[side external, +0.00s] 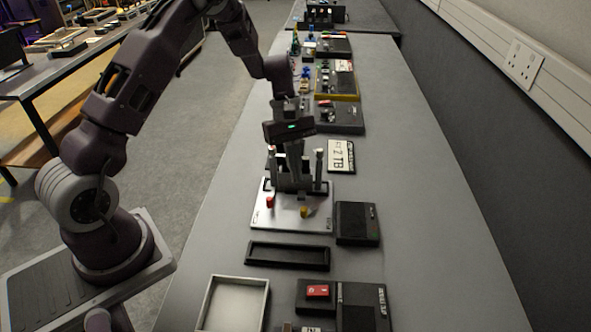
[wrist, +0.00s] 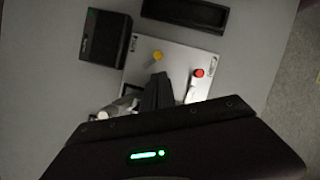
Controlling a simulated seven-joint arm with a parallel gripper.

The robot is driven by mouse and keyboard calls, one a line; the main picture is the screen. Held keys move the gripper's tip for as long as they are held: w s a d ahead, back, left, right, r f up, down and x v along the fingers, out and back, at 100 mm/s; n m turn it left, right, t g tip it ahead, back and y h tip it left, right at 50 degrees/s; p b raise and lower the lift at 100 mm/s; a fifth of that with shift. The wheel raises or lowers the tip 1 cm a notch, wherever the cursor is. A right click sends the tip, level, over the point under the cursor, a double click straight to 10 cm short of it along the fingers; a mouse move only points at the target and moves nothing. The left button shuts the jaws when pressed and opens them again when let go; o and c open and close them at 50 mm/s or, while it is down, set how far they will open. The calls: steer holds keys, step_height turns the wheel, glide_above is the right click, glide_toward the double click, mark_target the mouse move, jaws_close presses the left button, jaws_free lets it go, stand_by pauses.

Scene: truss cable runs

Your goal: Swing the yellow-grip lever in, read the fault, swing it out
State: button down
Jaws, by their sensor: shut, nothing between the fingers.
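The yellow grip (side external: 304,212) stands over the front part of a light metal panel (side external: 262,219). It also shows in the wrist view (wrist: 157,56), just beyond my fingertips. A red grip (side external: 270,202) sits to its left in the side view and to its right in the wrist view (wrist: 198,73). My gripper (side external: 292,186) is shut and empty, pointing down over the back of the panel. Its dark fingers (wrist: 159,80) appear apart from both grips. My gripper hides part of the panel and the levers' lower parts. I cannot read any fault text.
A black box (side external: 357,223) stands right of the panel, and a black tray (side external: 287,256) lies in front. More devices line the bench. Bare bench lies left of the panel.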

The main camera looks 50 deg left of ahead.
mark_target(303, 209)
steer(key=x, duration=0.6)
steer(key=shift+f, duration=0.2)
steer(key=shift+s+d+n+t, duration=0.2)
steer(key=shift+n+t, duration=0.1)
steer(key=shift+n, duration=0.4)
steer(key=n, duration=0.1)
steer(key=n+t, duration=0.1)
steer(key=d+n, duration=0.1)
steer(key=n, duration=0.1)
steer(key=shift+s, duration=0.4)
steer(key=shift+d+n+t, duration=0.15)
steer(key=shift+n+t, duration=0.25)
steer(key=shift+s+d, duration=0.1)
steer(key=shift+d, duration=0.15)
steer(key=shift+s+n+t, duration=0.1)
steer(key=shift+n+t, duration=0.2)
steer(key=shift+n, duration=0.6)
steer(key=n, duration=0.2)
steer(key=d+n+t, duration=0.1)
steer(key=shift+d+n+y, duration=0.15)
steer(key=shift+n+y, duration=0.25)
steer(key=shift+w+d, duration=0.2)
steer(key=shift+d, duration=0.1)
steer(key=shift+w+a, duration=0.15)
